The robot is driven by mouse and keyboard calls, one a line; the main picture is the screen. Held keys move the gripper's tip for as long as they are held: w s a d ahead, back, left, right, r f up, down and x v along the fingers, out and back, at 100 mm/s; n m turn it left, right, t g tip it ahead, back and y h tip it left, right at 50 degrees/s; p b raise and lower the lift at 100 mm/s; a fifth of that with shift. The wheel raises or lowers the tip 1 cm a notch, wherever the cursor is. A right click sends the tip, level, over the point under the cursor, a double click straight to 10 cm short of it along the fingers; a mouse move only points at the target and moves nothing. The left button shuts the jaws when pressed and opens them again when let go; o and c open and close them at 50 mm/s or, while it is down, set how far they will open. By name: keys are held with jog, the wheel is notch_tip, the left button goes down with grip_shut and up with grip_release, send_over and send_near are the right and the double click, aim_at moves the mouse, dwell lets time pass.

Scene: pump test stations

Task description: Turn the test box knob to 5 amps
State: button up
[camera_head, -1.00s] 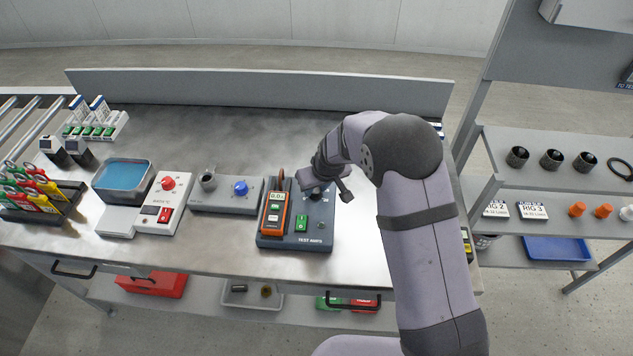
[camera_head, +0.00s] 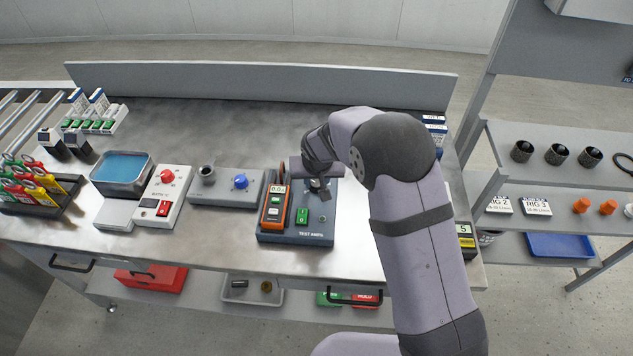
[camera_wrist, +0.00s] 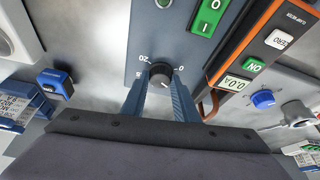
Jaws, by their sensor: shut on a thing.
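The test box (camera_head: 297,236) is a dark blue-grey box on the bench, carrying an orange meter (camera_head: 274,207), a green switch (camera_head: 302,215) and a dark round knob (camera_wrist: 160,74). In the wrist view the knob sits between my two fingers, with white scale marks beside it, including a 20 and a 0. My gripper (camera_wrist: 157,84) is shut on the knob; in the head view my gripper (camera_head: 318,187) mostly covers it. The knob's pointer is too small to read surely. The meter display (camera_wrist: 234,84) seems to show about 0.0.
Left of the test box stand a grey box with a blue knob (camera_head: 240,181), a white box with a red knob (camera_head: 167,176) and a blue-filled tray (camera_head: 122,189). A yellow-marked display (camera_head: 465,238) is at the bench's right edge. The bench behind is largely clear.

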aim_at(317, 198)
jog(key=o, duration=1)
jog(key=shift+o, duration=0.2)
jog(key=b+v, duration=0.1)
jog(key=v, duration=0.6)
jog(key=shift+r+b, duration=0.2)
jog(key=shift+b, duration=0.2)
jog(key=shift+s, duration=0.1)
jog(key=s+d+m+g+h, duration=0.1)
jog(key=s+d+g, duration=0.1)
jog(key=s+d, duration=1)
jog(key=s+d+g, duration=0.1)
jog(key=s+d, duration=0.3)
jog(key=s, duration=0.3)
jog(key=s+d+g, duration=0.1)
jog(key=s+d, duration=0.3)
jog(key=s, duration=0.3)
jog(key=shift+f+m+g, duration=0.3)
jog(key=shift+f, duration=0.15)
